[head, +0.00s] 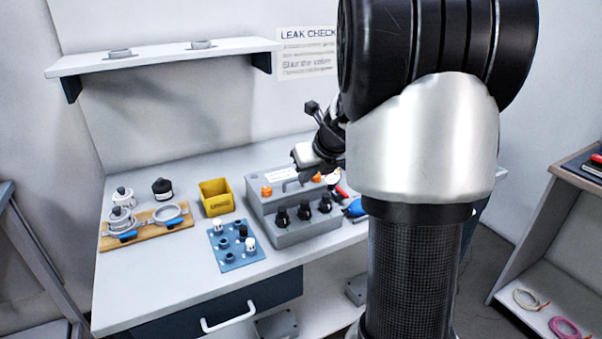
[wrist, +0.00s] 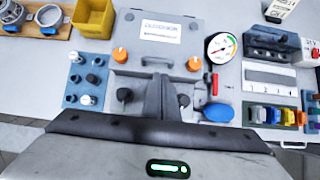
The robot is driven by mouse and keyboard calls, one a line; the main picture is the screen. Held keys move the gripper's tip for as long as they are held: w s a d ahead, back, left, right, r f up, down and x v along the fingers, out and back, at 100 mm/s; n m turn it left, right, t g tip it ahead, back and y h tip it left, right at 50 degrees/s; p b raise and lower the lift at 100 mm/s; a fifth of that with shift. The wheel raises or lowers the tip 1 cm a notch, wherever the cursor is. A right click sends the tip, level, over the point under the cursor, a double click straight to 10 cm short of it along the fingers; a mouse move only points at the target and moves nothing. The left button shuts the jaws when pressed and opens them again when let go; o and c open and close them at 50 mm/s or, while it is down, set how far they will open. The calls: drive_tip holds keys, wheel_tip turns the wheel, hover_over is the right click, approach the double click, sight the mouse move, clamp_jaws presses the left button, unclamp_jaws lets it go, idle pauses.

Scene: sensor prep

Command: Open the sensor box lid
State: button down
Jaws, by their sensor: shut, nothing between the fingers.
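A grey box (head: 292,232) with a sloped front stands on the white bench; I take it to be the sensor box. Its top panel has a white label, a low handle (wrist: 157,62) and two orange knobs (wrist: 120,55). The lid looks shut. Black knobs (head: 303,210) line its front. My gripper (head: 306,178) is above the box's back right part in the head view. In the wrist view my gripper (wrist: 160,80) is shut and empty, with its fingertips just below the handle in the picture. I cannot tell whether they touch it. The fingers hide part of the front.
A blue plate with fittings (head: 236,246), a yellow bin (head: 216,198) and a wooden board with clamps (head: 108,242) stand left of the box. A round gauge (wrist: 220,47), a blue bulb (wrist: 218,113) and a rack of coloured parts (wrist: 275,116) lie to its right.

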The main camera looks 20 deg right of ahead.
sight(295, 188)
drive_tip(key=b+x, duration=0.1)
drive_tip(key=x, duration=0.4)
drive_tip(key=shift+w+f, duration=0.1)
drive_tip(key=shift+f, duration=0.05)
